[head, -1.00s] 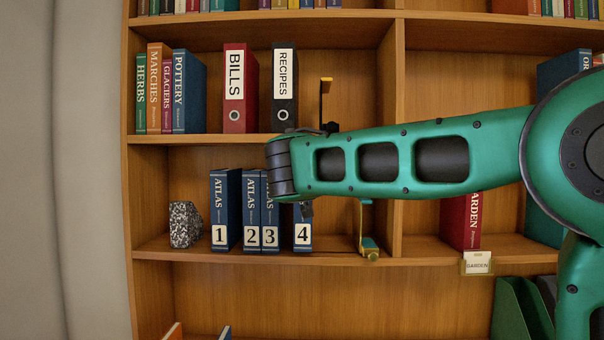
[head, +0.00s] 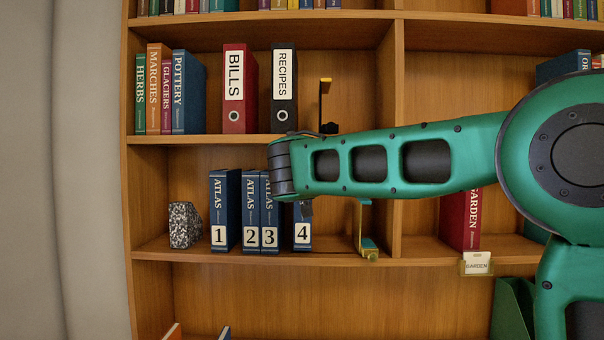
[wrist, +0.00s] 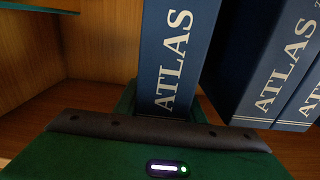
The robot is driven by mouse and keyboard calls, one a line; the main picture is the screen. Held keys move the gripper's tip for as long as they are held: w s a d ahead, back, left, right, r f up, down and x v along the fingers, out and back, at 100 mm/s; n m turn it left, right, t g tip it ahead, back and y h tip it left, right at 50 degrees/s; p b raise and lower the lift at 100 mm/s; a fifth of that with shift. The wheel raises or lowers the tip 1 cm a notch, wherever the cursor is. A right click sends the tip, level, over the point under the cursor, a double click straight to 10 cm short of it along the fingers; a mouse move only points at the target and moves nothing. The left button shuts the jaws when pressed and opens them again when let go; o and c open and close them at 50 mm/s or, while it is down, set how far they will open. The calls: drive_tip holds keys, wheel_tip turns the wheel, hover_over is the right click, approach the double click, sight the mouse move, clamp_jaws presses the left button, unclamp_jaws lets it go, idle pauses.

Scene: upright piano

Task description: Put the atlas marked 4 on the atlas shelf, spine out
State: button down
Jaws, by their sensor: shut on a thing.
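The atlas marked 4 (head: 302,238) is a dark blue volume with a white number label, upright in the atlas shelf bay, spine facing out. Its upper part is hidden behind my arm in the head view. My gripper (head: 306,208) is shut on it; in the wrist view the held atlas (wrist: 178,55) rises between the green fingers. Atlases 1 (head: 222,200), 2 (head: 251,200) and 3 (head: 269,215) stand upright to its left, with a gap between 3 and 4. The atlas shelf (head: 200,254) carries them. I cannot tell whether atlas 4 bears on the board.
A speckled stone block (head: 184,225) stands left of atlas 1. A brass bookend-like piece (head: 366,232) stands right of atlas 4, with a small space between. Above are the binders Bills (head: 238,90) and Recipes (head: 284,90). A red Garden book (head: 466,222) is in the right bay.

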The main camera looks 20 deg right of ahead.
drive_tip(key=shift+f, duration=0.45)
drive_tip(key=c, duration=1.1)
unclamp_jaws()
drive_tip(key=shift+f, duration=0.15)
